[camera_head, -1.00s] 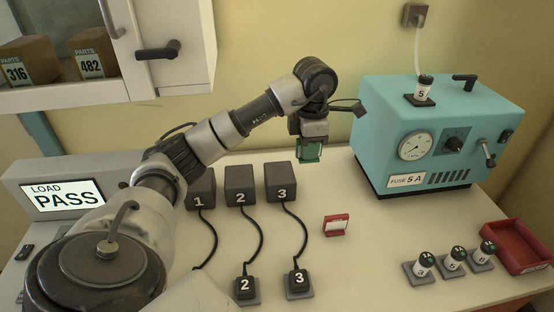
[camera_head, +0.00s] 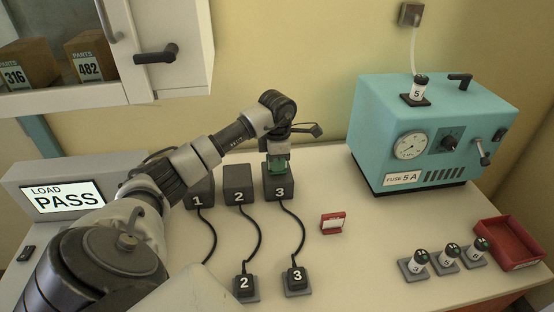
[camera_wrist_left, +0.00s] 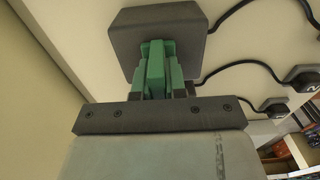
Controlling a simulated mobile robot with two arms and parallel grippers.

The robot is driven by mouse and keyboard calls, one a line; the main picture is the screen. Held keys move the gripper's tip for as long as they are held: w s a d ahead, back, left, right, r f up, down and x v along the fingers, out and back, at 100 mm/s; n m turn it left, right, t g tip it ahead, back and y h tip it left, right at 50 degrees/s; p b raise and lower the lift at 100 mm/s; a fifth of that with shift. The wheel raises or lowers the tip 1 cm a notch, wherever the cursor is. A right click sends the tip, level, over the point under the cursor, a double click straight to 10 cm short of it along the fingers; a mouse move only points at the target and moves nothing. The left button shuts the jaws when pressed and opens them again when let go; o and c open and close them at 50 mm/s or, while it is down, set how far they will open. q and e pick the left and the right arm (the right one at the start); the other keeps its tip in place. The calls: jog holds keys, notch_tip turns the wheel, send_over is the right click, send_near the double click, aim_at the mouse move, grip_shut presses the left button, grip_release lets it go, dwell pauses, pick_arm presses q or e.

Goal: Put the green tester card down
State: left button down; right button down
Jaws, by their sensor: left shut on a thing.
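The green tester card (camera_head: 278,161) is in my left gripper (camera_head: 277,167), just above or at the top of the dark block marked 3 (camera_head: 279,186). The left wrist view also shows the green card (camera_wrist_left: 155,68) between the fingers of my left gripper (camera_wrist_left: 156,72), with a dark block (camera_wrist_left: 126,35) right beyond it. I cannot tell whether the card touches the block. My left gripper is shut on the card. My right gripper is not in view.
Blocks 1 (camera_head: 199,193) and 2 (camera_head: 238,184) stand left of block 3, with cables running forward. A small red card holder (camera_head: 333,223) stands to the right. A teal machine (camera_head: 425,130) is at the back right. A screen (camera_head: 65,197) reads LOAD PASS.

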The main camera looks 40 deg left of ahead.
pick_arm(q)
jog(key=c, duration=1.2)
grip_release()
jog(key=shift+f, duration=0.15)
jog(key=shift+o, duration=0.2)
notch_tip(320, 180, up, 8)
jog(key=shift+f+b, duration=0.1)
jog(key=shift+b, duration=0.45)
jog(key=shift+d, duration=0.1)
